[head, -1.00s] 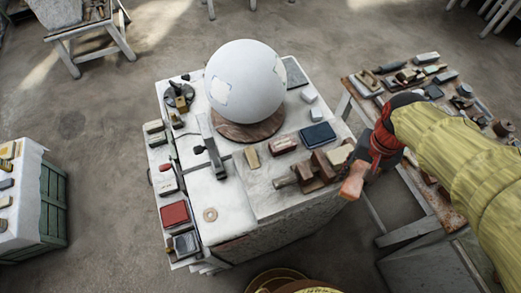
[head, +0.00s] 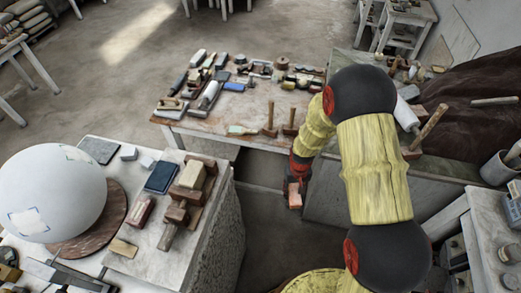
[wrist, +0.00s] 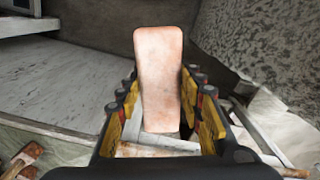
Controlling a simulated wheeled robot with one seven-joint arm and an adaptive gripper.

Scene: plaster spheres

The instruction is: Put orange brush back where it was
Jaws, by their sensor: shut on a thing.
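The orange brush (head: 295,195) hangs below my gripper (head: 298,178) in the head view, and only its pale orange end shows. In the wrist view the brush (wrist: 158,75) stands between the fingers of my gripper (wrist: 160,118), which is shut on it. The gripper holds the brush in the air, over the gap between the white sphere's stand and the tables behind. The rest of the brush is hidden by the gripper.
A white plaster sphere (head: 50,192) rests on a round board on a stone-sided stand (head: 215,225) at left, with blocks and tools around it. A work table (head: 235,115) at the back holds many tools and two mallets. A grey surface (head: 345,180) lies right, partly behind my arm.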

